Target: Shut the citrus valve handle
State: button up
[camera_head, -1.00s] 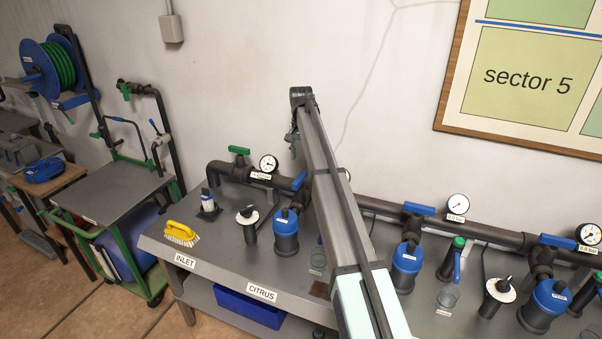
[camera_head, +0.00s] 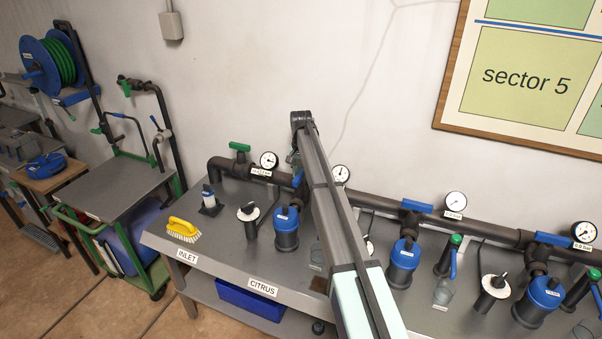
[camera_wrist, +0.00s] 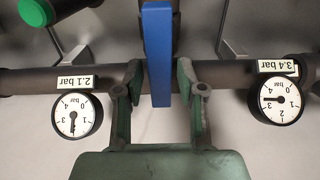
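The blue citrus valve handle (camera_wrist: 157,55) stands between the fingers of my gripper (camera_wrist: 160,85) in the wrist view, lying crosswise to the dark pipe. The fingers are apart, one on each side of the handle, and a narrow gap shows at the right finger; contact at the left one is hard to tell. In the head view a small part of the handle (camera_head: 298,178) shows beside my arm, which hides the rest and the fingertips. The CITRUS label (camera_head: 263,287) is on the bench's front edge.
In the wrist view, a gauge marked 2.1 bar (camera_wrist: 78,115) and one marked 3.4 bar (camera_wrist: 276,102) flank the handle. A green inlet handle (camera_head: 240,147), blue-topped filter (camera_head: 286,220) and yellow brush (camera_head: 184,230) are nearby. Other blue handles (camera_head: 417,206) sit farther right.

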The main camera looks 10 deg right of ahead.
grip_shut()
jog(key=shift+m, duration=0.3)
jog(key=m, duration=0.1)
jog(key=m+b, duration=0.1)
jog(key=shift+s+d+m, duration=0.15)
jog(key=shift+m, duration=0.25)
jog(key=m+b, duration=0.2)
jog(key=m, duration=0.2)
jog(key=shift+s+d+m, duration=0.1)
jog(key=shift+s+m, duration=0.05)
jog(key=shift+m, duration=0.15)
jog(key=m, duration=0.3)
jog(key=m+b, duration=0.1)
jog(key=m, duration=0.1)
jog(key=shift+s, duration=0.3)
jog(key=shift+s+m+b, duration=0.2)
jog(key=shift+m+b, duration=0.15)
jog(key=shift+m, duration=2.05)
